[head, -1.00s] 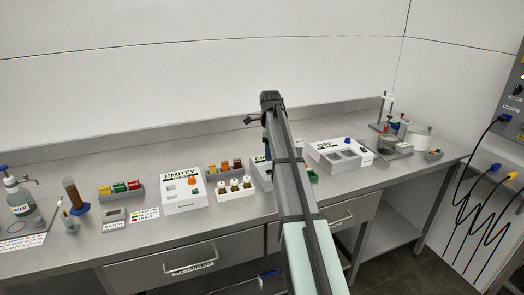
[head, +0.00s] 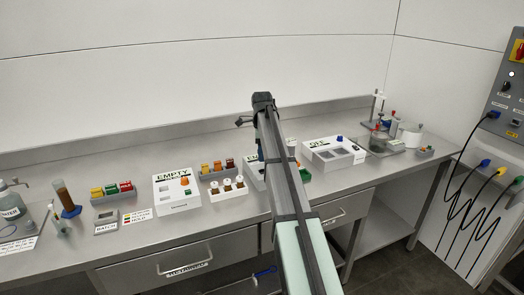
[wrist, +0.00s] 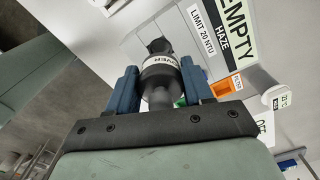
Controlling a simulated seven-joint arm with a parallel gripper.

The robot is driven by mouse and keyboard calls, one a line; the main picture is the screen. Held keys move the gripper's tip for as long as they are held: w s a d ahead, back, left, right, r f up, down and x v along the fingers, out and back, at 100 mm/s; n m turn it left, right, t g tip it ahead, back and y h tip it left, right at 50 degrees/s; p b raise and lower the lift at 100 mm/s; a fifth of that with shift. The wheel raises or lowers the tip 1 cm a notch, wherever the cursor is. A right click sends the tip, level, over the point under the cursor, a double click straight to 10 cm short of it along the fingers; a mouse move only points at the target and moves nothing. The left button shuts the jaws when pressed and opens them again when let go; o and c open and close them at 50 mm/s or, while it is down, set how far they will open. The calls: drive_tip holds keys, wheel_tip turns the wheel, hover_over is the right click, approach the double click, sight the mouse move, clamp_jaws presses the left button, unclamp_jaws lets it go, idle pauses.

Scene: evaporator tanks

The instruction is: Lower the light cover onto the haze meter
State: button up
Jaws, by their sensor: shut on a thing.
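The light cover (wrist: 160,66) is a dark round cap with a knob and a white band reading COVER, in the middle of the wrist view. My gripper (wrist: 158,76) has its blue fingers shut on it, one on each side. The haze meter (wrist: 178,38) is a white box labelled EMPTY, HAZE and LIMIT 20 NTU, beyond the cover in the wrist view. The cover appears in front of its face; the gap between them cannot be judged.
A white box labelled EMPTY (head: 178,203) stands left of my arm, beside a rack of brown vials (head: 230,192). A white box marked OFF (head: 325,158) stands to the right. Glassware (head: 378,140) is at the far right. Bare bench (head: 150,245) lies along the front.

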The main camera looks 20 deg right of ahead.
drive_tip(key=shift+f, duration=2.9)
drive_tip(key=shift+f, duration=0.1)
drive_tip(key=o, duration=1.1)
wheel_tip(320, 180, up, 14)
drive_tip(key=shift+f, duration=0.1)
